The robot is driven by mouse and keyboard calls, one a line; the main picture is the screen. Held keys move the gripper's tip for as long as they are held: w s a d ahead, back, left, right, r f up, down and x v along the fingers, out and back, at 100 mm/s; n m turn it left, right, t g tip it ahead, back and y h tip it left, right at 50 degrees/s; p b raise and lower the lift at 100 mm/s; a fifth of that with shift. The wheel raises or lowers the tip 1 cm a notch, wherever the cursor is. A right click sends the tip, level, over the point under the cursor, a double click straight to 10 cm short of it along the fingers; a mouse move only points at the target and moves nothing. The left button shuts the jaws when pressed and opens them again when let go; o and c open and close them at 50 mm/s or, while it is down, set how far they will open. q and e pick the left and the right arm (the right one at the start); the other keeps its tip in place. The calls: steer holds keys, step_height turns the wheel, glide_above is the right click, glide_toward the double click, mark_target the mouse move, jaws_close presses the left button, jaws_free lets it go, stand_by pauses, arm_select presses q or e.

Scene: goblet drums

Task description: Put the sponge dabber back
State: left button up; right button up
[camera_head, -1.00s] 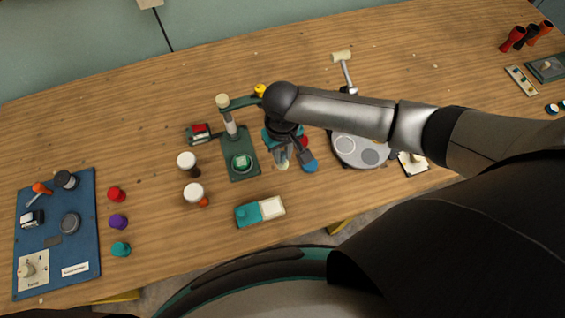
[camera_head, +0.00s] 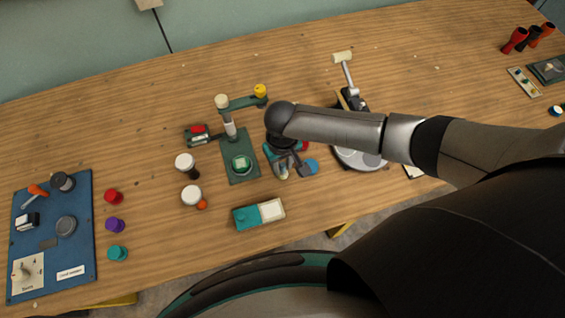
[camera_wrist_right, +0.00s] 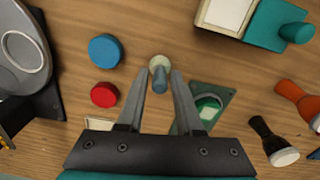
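The thing I take to be the sponge dabber, with a cream round base and a blue-grey handle (camera_wrist_right: 160,80), stands between the fingertips of my right gripper (camera_wrist_right: 163,77) in the wrist view. The fingers are apart, one on each side of the handle, with what looks like a narrow gap on the right side; firm contact is not visible. In the head view my right gripper (camera_head: 284,170) points down at the table, and the wrist covers most of the dabber. My left gripper is not in view.
A green press (camera_head: 240,170) with a yellow-knobbed arm stands just left of my gripper. A teal block with a cream pad (camera_head: 271,210) lies in front. Blue (camera_wrist_right: 105,50) and red (camera_wrist_right: 104,94) discs lie close by. Two small white-topped drums (camera_head: 192,195) stand further left.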

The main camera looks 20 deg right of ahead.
mark_target(282, 164)
steer(key=shift+o, duration=1.2)
steer(key=shift+r, duration=0.1)
step_height(282, 164, up, 12)
steer(key=p, duration=0.2)
steer(key=shift+p, duration=0.35)
